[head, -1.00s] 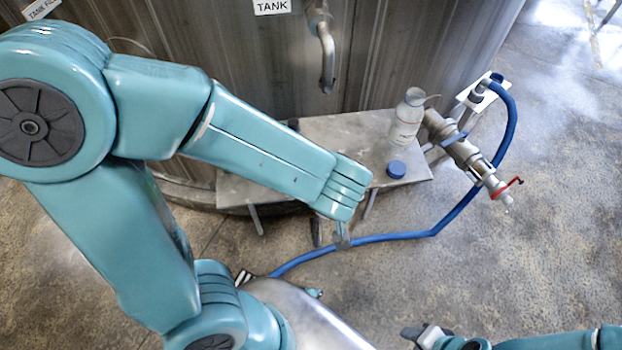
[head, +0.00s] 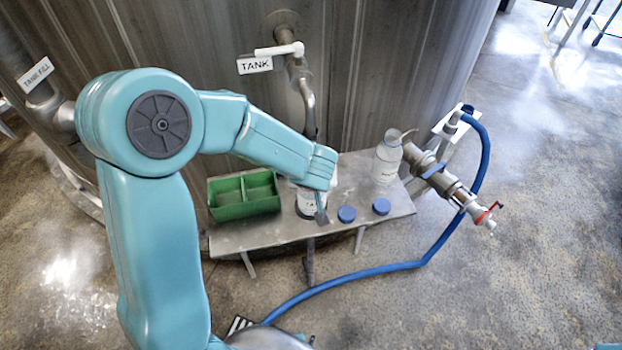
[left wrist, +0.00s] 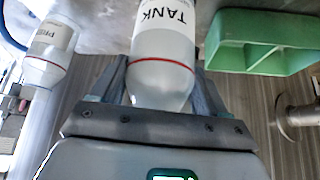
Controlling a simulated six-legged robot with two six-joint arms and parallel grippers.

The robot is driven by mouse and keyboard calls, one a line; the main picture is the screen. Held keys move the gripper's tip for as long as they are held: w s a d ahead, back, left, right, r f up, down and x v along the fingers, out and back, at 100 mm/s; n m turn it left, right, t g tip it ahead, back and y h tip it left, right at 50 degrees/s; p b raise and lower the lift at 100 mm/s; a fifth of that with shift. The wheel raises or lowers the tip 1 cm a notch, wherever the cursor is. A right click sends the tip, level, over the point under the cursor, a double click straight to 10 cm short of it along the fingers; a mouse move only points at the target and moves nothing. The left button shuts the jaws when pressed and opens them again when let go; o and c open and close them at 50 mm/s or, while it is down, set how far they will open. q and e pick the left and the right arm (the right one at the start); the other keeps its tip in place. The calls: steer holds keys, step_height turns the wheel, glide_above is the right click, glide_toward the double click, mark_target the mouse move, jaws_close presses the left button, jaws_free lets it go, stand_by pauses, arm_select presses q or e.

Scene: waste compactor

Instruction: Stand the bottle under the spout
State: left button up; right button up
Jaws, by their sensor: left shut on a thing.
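A white bottle with a TANK label and a red line (left wrist: 165,55) is between the fingers of my left gripper (left wrist: 165,92) in the left wrist view. In the head view my left gripper (head: 318,205) is shut on this bottle (head: 304,203), over the shelf; my gripper and forearm hide much of it. I cannot tell whether its base touches the shelf. The tank spout (head: 309,105) is a bent metal pipe with a white handle, coming down behind my forearm; its lower end is partly hidden. My right gripper is out of view.
The metal shelf (head: 245,236) holds a green two-compartment caddy (head: 243,208) on the left. Two blue caps (head: 346,214) (head: 381,206) lie near the front edge. A second bottle (head: 386,165) stands at the right, by a metal valve (head: 440,180) and blue hose (head: 480,165).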

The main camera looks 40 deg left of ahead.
arm_select(q)
steer(key=b+x, duration=0.2)
steer(key=x, duration=0.2)
steer(key=shift+f, duration=0.15)
steer(key=shift+s, duration=0.2)
